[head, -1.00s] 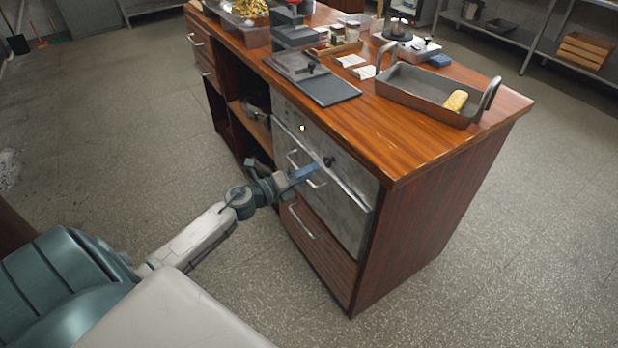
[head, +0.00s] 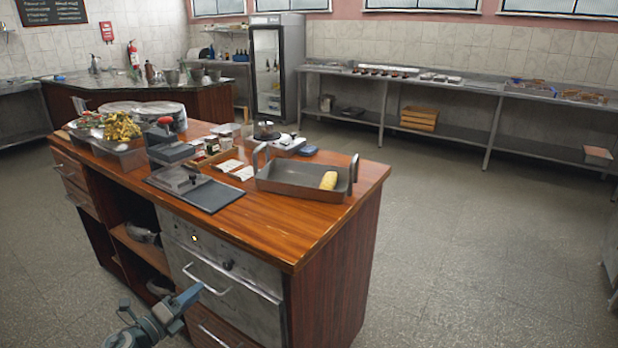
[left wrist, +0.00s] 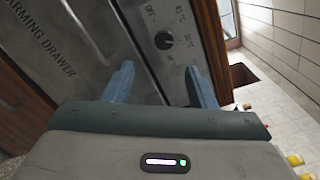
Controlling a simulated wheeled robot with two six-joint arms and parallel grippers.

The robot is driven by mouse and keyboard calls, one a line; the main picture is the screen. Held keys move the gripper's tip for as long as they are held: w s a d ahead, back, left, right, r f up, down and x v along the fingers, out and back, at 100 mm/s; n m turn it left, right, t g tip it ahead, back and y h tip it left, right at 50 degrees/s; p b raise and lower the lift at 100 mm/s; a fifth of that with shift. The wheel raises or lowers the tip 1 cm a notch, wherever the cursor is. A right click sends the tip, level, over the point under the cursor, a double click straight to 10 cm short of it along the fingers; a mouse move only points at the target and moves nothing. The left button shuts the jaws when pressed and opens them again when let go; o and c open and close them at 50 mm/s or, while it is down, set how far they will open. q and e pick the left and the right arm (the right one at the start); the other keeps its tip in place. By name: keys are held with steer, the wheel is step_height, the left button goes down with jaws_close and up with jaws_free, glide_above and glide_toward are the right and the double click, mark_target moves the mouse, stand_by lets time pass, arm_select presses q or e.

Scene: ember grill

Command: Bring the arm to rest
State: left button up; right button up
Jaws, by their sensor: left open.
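My left gripper (head: 192,296) is at the bottom of the head view, in front of the steel warming drawer (head: 235,302) in the wooden counter. Its blue fingers are apart with nothing between them, as the left wrist view (left wrist: 161,88) shows. A dark round knob (head: 228,265) on the steel panel is just above and to the right of the fingertips; it also shows beyond the fingers in the left wrist view (left wrist: 163,40). The fingers look clear of the knob. The drawer's bar handle (head: 206,281) is close by the gripper. My right gripper is not in view.
The counter top (head: 270,232) carries a roasting pan (head: 290,187) with a yellow piece in it, a dark press (head: 208,195) and several food containers. Open shelves (head: 140,250) lie left of the drawer. The floor (head: 460,250) on the right is clear.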

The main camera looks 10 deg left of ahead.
arm_select(q)
steer(key=s+a+f+n+g+y, duration=0.2)
steer(key=s+f+n+y, duration=0.15)
steer(key=f+n, duration=0.45)
steer(key=s+a+f+n+g+y, duration=0.15)
steer(key=s+f+n, duration=0.3)
steer(key=f, duration=0.75)
steer(key=s+a+f+n+g+y, duration=0.1)
steer(key=s+f+n+y, duration=0.35)
steer(key=f, duration=0.55)
steer(key=s+d+f+n+g, duration=0.3)
steer(key=s+f, duration=0.4)
steer(key=s, duration=0.3)
steer(key=s+d+f+n+g+h+p, duration=0.1)
steer(key=s+d+f+n+g, duration=0.3)
steer(key=s+f, duration=0.3)
steer(key=s+d+f+n+g, duration=0.3)
steer(key=s+d+f, duration=0.3)
steer(key=s, duration=0.9)
steer(key=shift+s+f+n+g+h, duration=0.15)
steer(key=shift+f+n+g+h, duration=0.3)
steer(key=shift+f, duration=0.45)
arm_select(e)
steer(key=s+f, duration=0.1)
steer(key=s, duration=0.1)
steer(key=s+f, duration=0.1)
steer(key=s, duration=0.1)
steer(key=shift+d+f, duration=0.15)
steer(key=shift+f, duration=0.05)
